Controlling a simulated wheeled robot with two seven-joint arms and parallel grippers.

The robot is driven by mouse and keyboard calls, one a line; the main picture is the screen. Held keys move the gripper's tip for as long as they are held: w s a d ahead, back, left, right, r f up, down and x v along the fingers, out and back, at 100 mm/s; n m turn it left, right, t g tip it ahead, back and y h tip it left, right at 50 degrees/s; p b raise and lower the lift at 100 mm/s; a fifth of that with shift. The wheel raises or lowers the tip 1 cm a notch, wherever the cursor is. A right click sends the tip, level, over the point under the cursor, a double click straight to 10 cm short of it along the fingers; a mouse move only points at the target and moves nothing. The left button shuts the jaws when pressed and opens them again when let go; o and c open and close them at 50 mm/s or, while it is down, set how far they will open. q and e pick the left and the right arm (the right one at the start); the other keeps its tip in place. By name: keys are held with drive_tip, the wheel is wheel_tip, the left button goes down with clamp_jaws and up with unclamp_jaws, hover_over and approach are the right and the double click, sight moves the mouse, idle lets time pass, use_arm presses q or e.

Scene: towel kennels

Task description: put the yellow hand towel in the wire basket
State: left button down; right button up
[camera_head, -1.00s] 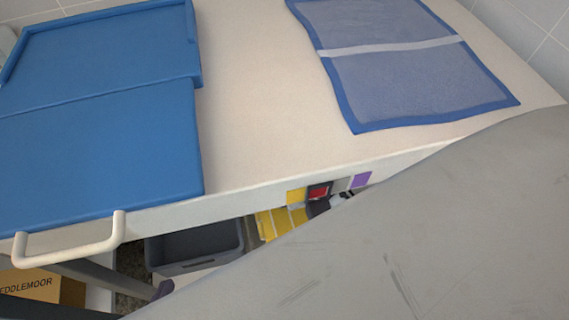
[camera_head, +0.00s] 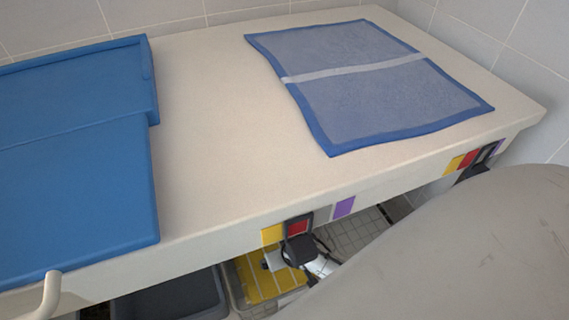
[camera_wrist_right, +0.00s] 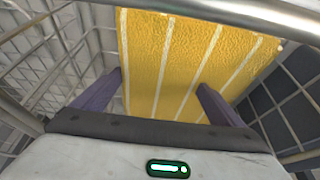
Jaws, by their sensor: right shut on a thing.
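The yellow hand towel (camera_wrist_right: 165,60) has white stripes and lies between the two dark purple fingers of my right gripper (camera_wrist_right: 158,92) in the right wrist view. The gripper is shut on it. Wire mesh of the wire basket (camera_wrist_right: 35,62) shows around the gripper and towel, and a thick metal bar crosses the top. In the head view the towel (camera_head: 262,283) shows low under the table's front edge; its right side is partly covered by dark and white parts. Whether the towel rests on the basket floor cannot be told. My left gripper is not in view.
A pale table (camera_head: 215,130) overhangs the towel. A blue raised bed (camera_head: 70,160) and a grey mat with blue edging (camera_head: 385,98) lie on it. A dark grey bin (camera_head: 170,298) stands left of the towel. Coloured labels (camera_head: 344,208) line the table edge.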

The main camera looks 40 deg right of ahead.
drive_tip(key=shift+f, duration=0.15)
drive_tip(key=o, duration=1)
drive_tip(key=shift+r, duration=0.3)
use_arm(q)
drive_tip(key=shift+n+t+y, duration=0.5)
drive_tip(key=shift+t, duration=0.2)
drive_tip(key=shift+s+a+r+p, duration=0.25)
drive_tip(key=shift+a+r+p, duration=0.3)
drive_tip(key=shift+p, duration=0.45)
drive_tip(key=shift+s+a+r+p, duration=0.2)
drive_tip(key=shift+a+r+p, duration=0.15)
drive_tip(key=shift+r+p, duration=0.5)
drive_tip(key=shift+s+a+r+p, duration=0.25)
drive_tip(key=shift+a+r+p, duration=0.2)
drive_tip(key=shift+p, duration=0.7)
use_arm(e)
drive_tip(key=shift+v, duration=5.9)
